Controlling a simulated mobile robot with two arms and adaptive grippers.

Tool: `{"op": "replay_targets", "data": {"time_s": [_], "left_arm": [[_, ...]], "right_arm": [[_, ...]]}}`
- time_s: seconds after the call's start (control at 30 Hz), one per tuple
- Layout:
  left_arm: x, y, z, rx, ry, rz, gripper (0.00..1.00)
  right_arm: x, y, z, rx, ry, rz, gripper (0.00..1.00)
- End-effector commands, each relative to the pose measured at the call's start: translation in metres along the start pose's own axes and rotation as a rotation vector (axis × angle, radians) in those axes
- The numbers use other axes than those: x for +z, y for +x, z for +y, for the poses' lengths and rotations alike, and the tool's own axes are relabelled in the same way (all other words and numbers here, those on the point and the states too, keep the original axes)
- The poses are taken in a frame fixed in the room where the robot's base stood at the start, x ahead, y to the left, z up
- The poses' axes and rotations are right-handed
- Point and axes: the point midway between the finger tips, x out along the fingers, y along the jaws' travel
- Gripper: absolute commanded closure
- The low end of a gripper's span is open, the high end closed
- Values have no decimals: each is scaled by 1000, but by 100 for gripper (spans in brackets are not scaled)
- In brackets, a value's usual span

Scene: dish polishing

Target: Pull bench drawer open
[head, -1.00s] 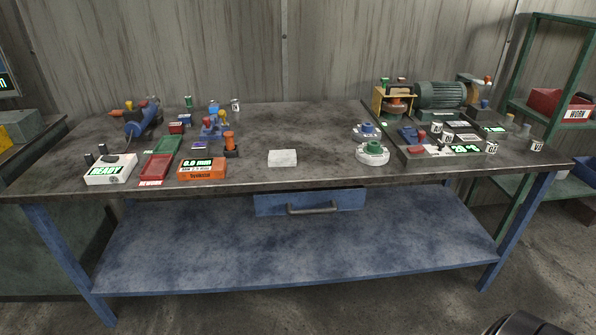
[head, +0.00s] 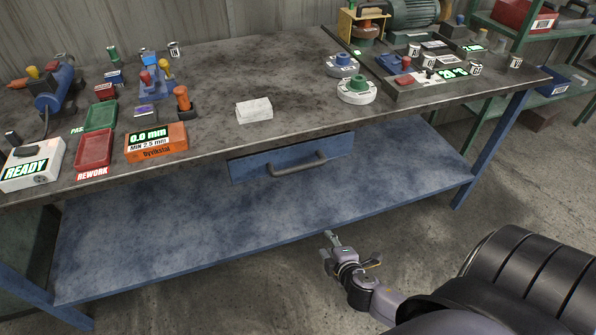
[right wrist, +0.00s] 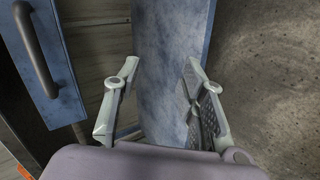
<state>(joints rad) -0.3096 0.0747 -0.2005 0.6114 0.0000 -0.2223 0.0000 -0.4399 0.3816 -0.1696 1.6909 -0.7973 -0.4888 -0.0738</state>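The blue bench drawer (head: 240,167) sits under the front edge of the workbench and looks shut. Its dark bar handle (head: 298,164) runs along the front face. The right wrist view shows the drawer front (right wrist: 66,92) and handle (right wrist: 36,50) at the upper left. My right gripper (head: 329,243) is below and in front of the drawer, apart from the handle. In the right wrist view its two fingers (right wrist: 160,90) are spread with nothing between them; the blue lower shelf lies behind. My left gripper is not in view.
The workbench top (head: 220,90) carries a white block (head: 254,110), an orange gauge box (head: 157,142) and red and green trays. The blue lower shelf (head: 200,225) spans beneath the drawer. A green rack (head: 500,27) stands at the right. The floor in front is clear.

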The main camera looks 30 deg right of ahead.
Motion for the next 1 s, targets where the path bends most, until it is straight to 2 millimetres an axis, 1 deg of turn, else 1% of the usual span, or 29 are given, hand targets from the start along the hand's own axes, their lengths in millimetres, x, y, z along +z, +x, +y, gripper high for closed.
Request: {"op": "replay_targets", "data": {"time_s": [0.03,0.1,0.2,0.3,0.4,0.47,0.53,1.0], "left_arm": [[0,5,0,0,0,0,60],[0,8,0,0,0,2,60],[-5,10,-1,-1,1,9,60],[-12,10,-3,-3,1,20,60],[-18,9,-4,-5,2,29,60],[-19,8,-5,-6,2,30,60],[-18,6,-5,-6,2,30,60],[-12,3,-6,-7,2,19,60]], "right_arm": [[-13,-8,35,84,-53,28,62],[-28,-22,76,183,-112,53,62],[-42,-40,116,283,-166,74,62],[-50,-50,137,338,-194,83,62],[-54,-49,146,357,-203,86,62],[-55,-43,150,358,-203,86,62],[-57,-33,154,358,-202,86,62],[-68,64,186,355,-200,85,62]]}}
